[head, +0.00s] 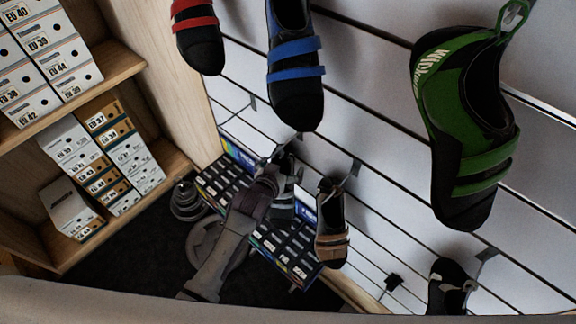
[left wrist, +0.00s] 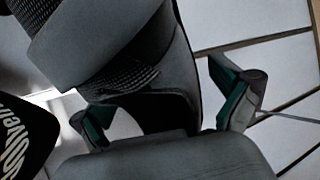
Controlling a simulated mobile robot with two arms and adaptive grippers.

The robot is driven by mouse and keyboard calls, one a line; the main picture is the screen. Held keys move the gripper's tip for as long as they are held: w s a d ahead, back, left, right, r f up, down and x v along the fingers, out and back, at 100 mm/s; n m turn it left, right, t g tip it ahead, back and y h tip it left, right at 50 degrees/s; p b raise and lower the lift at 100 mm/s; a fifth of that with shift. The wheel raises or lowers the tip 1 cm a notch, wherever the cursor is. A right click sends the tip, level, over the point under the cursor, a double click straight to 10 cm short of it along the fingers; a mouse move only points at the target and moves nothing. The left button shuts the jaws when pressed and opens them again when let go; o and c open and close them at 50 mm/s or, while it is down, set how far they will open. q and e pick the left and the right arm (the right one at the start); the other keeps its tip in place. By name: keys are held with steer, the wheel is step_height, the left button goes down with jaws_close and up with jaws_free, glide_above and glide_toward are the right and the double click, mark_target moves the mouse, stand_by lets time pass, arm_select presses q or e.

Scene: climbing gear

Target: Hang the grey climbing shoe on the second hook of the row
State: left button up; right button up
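The grey climbing shoe (head: 284,200) is low on the slatted wall, left of the tan shoe, partly hidden behind my left gripper (head: 272,165). The left wrist view shows the grey shoe (left wrist: 120,50) close up, with a strap across it. My left gripper's green-padded fingers (left wrist: 165,105) stand wide apart on either side of the shoe. Light wall shows between the right-hand finger and the shoe, so the gripper looks open. Whether a hook bears the shoe is hidden. My right gripper is not in view.
A tan shoe (head: 332,240) hangs close to the right of the grey one. A bare hook (head: 253,102) shows up left. Blue (head: 296,75), red (head: 200,40), green (head: 465,130) and black (head: 448,290) shoes also hang here. A box display (head: 285,250) stands below; shelves are left.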

arm_select(q)
steer(key=shift+f, duration=0.1)
